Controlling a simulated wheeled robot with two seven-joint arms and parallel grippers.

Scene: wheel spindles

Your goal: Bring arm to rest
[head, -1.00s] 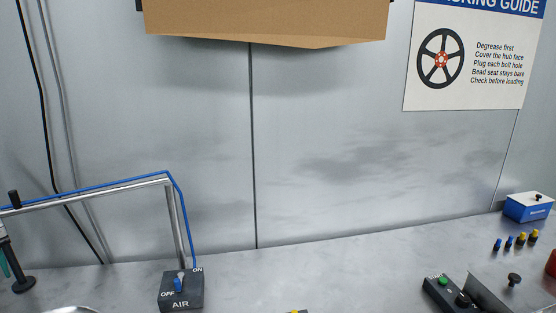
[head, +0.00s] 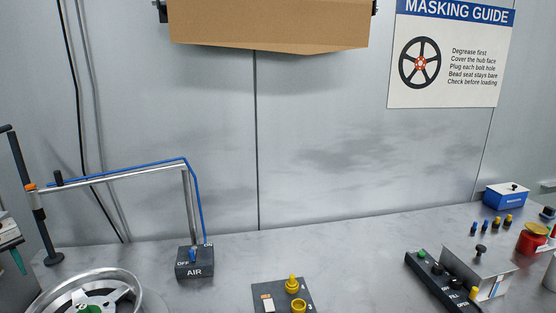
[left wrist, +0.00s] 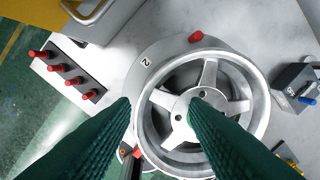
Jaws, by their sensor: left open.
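My left gripper (left wrist: 160,103) shows in the left wrist view as two ridged green fingers, apart with nothing between them. They hang over a silver spoked wheel (left wrist: 246,142), which lies face up on a round grey base marked 2 (left wrist: 145,63). In the head view the same kind of wheel (head: 128,278) shows at the lower left, cut by the bottom edge. A teal piece at the far left edge there looks like part of my left gripper.
An AIR switch box (head: 195,268) with a pipe frame (head: 120,172) stands right of the wheel. A panel with yellow plugs (head: 268,288), a black button box (head: 425,268) and a blue box (head: 506,197) are farther right. Red pegs (left wrist: 73,81) sit on a rack. The table's middle back is clear.

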